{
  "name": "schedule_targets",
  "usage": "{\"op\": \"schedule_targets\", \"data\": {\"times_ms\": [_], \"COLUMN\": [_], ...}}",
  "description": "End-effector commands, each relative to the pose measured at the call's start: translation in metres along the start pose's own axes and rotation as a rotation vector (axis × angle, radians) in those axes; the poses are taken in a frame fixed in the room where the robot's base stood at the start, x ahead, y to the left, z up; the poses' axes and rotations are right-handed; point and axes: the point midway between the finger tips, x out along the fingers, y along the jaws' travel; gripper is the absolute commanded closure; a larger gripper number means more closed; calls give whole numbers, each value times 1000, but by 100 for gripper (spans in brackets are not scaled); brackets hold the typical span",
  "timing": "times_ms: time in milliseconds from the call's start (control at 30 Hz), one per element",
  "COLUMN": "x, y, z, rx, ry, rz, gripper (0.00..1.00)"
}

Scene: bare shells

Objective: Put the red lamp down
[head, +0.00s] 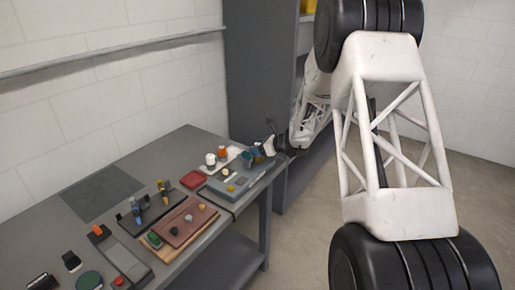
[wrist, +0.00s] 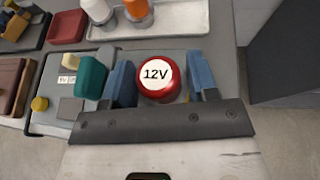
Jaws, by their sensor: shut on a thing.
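The red lamp (wrist: 157,93) shows in the wrist view as a round red body with a white top marked "12V". My gripper (wrist: 162,82) has its blue fingers on the left and right of the lamp and is shut on it. The lamp is over the grey panel (wrist: 195,52) near the table's right end; I cannot tell if its underside touches anything. In the head view my gripper (head: 267,150) is at the table's far right corner, and I cannot make out the lamp there.
A teal piece (wrist: 91,77) stands just left of my left finger. A pale tray (wrist: 188,20) with a white bottle (wrist: 98,10) and an orange one (wrist: 137,9) lies beyond. A red tray (head: 193,180) and a brown board (head: 182,222) lie farther left. The table's edge is close on the right.

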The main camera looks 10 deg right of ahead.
Motion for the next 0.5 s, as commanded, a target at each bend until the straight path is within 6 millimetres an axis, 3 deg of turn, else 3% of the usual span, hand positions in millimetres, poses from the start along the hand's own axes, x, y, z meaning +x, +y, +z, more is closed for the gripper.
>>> {"op": "schedule_targets", "data": {"times_ms": [500], "x": [3], "y": [0], "z": [-7], "rx": [0], "ry": [0], "rz": [0], "gripper": [70]}}
